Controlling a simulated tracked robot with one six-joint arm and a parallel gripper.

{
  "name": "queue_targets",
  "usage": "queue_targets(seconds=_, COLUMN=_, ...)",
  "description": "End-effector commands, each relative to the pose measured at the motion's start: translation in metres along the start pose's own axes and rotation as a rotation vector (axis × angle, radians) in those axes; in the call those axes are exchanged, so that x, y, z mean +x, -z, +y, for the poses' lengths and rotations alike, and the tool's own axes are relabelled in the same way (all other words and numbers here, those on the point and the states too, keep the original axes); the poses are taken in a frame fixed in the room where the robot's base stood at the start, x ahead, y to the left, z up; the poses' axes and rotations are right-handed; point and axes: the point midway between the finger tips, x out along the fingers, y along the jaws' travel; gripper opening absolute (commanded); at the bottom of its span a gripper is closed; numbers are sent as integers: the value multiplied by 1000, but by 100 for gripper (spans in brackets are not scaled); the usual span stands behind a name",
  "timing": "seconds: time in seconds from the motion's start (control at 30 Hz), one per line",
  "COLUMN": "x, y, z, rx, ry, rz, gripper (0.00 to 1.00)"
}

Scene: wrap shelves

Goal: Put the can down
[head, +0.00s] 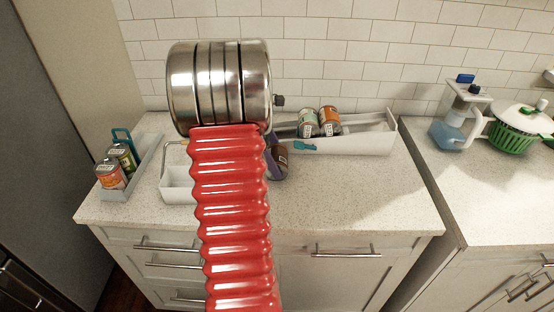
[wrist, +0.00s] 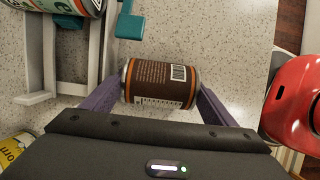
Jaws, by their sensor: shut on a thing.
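The brown can (wrist: 158,82) with orange bands and a barcode lies between the two purple fingers of my gripper (wrist: 160,86) in the wrist view. The fingers are shut on its two ends. The speckled counter (wrist: 235,70) shows behind it; I cannot tell whether the can touches it. In the head view the brown can (head: 283,160) shows just right of my red arm, in front of the long white tray, with a purple finger of my gripper (head: 272,163) beside it. My arm hides most of the gripper there.
The long white tray (head: 350,142) holds two cans (head: 308,122) near the back wall. A narrow grey tray (head: 146,170) at the left holds two more. A small white bin (head: 177,188) stands left of my arm. The counter (head: 350,195) is clear at front right.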

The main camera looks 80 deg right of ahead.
Motion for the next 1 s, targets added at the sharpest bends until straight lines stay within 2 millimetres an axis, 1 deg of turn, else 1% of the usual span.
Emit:
queue_targets(seconds=0.03, x=0, y=0, z=0, rx=0, ry=0, rz=0, gripper=71)
queue_targets(seconds=0.07, x=0, y=0, z=0, rx=0, ry=-1, rz=0, gripper=69)
queue_targets(seconds=0.43, x=0, y=0, z=0, rx=1, ry=-1, rz=0, gripper=43)
queue_targets(seconds=0.63, x=-1, y=-1, z=1, rx=1, ry=-2, rz=0, gripper=42)
queue_targets(seconds=0.77, x=-8, y=-4, z=1, rx=3, ry=-3, rz=1, gripper=42)
queue_targets(seconds=0.87, x=-19, y=-8, z=1, rx=3, ry=-4, rz=1, gripper=42)
queue_targets(seconds=1.0, x=-40, y=-17, z=2, rx=4, ry=-5, rz=1, gripper=42)
